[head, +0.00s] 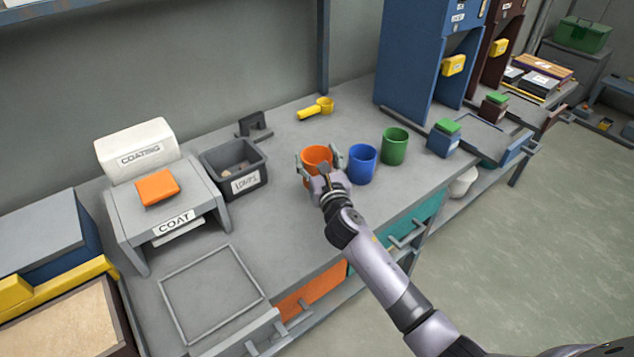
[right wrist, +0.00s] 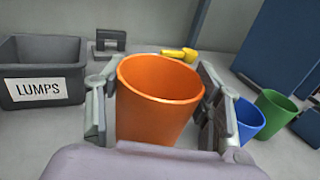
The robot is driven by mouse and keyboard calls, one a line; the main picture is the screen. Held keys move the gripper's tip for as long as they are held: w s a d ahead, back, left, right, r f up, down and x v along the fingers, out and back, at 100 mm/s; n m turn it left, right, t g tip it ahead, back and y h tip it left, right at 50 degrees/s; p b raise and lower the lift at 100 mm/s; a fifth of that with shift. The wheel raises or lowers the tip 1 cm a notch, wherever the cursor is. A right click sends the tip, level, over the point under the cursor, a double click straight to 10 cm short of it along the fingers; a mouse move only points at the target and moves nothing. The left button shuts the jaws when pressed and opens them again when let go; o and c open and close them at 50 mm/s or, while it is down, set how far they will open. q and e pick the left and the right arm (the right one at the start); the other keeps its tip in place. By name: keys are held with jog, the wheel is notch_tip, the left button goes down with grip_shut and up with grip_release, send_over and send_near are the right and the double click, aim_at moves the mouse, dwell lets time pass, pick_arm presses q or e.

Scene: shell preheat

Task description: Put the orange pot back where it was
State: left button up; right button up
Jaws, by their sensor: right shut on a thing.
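The orange pot (head: 316,155) stands upright on the grey bench, left of the blue pot (head: 362,163) and the green pot (head: 394,147). My right gripper (head: 320,167) is shut around the orange pot, one finger on each side. In the right wrist view the orange pot (right wrist: 160,98) fills the middle between the fingers, and its inside looks empty. Its base is hidden, so I cannot tell whether it touches the bench. The blue pot (right wrist: 247,120) is close beside the right finger. My left gripper is not in view.
A grey LUMPS bin (head: 236,168) stands left of the pot, with a COAT stand (head: 180,208) further left. A yellow scoop (head: 316,108) lies behind. A square outline (head: 212,292) marks the front-left bench. Blue and brown machines stand at the right.

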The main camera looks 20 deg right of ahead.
notch_tip(320, 180, down, 6)
jog(key=b, duration=0.2)
jog(key=shift+b, duration=0.3)
jog(key=shift+r, duration=0.15)
jog(key=o, duration=1.3)
jog(key=shift+r, duration=0.1)
jog(key=s, duration=1.2)
jog(key=shift+a+p, duration=0.3)
